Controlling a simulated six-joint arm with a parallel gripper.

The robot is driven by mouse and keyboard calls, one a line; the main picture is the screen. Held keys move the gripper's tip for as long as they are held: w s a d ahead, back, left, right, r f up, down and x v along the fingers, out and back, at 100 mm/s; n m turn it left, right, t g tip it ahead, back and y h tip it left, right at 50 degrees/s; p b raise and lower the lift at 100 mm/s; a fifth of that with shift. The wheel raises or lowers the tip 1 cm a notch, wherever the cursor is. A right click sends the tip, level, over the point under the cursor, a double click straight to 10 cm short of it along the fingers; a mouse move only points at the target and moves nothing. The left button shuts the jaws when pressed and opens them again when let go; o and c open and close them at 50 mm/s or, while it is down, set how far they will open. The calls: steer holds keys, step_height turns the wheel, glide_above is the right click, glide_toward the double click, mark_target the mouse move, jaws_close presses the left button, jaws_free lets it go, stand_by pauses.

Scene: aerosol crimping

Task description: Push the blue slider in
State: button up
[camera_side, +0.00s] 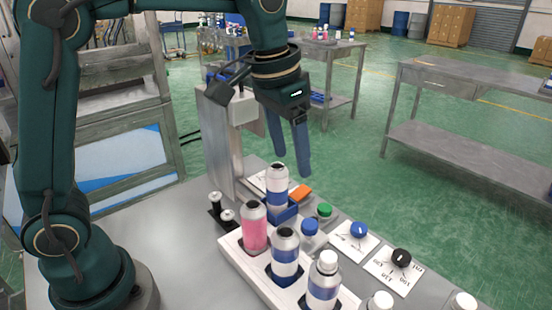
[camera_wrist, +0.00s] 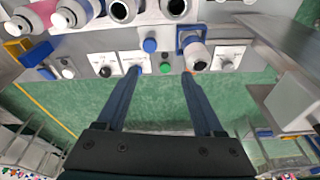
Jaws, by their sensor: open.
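The blue slider (camera_side: 284,214) is a low holder at the front of the crimping station, with a white bottle with a blue band (camera_side: 277,190) standing in it. In the wrist view the slider (camera_wrist: 187,35) shows as a blue frame around the bottle (camera_wrist: 196,54). My gripper (camera_side: 291,162) is open and empty, fingers pointing down, above and just behind the bottle in the side view. In the wrist view my gripper (camera_wrist: 161,73) has its right fingertip near the bottle and an orange piece; I cannot tell if they touch.
A white rack (camera_side: 232,247) holds several bottles, one pink (camera_side: 254,228). Beside the slider are a blue button (camera_side: 310,228), a green button (camera_side: 324,210), a blue dial (camera_side: 358,229) and a black dial (camera_side: 401,258). The station's grey column (camera_side: 222,150) rises left of the slider.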

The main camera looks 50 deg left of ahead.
steer(key=g, duration=0.2)
glide_above(309, 224)
steer(key=shift+m, duration=0.3)
steer(key=f, duration=0.6)
steer(key=shift+w+a+f, duration=0.1)
steer(key=shift+w+a, duration=0.05)
steer(key=shift+a, duration=0.1)
steer(key=f, duration=0.8)
steer(key=shift+d, duration=0.3)
jaws_close()
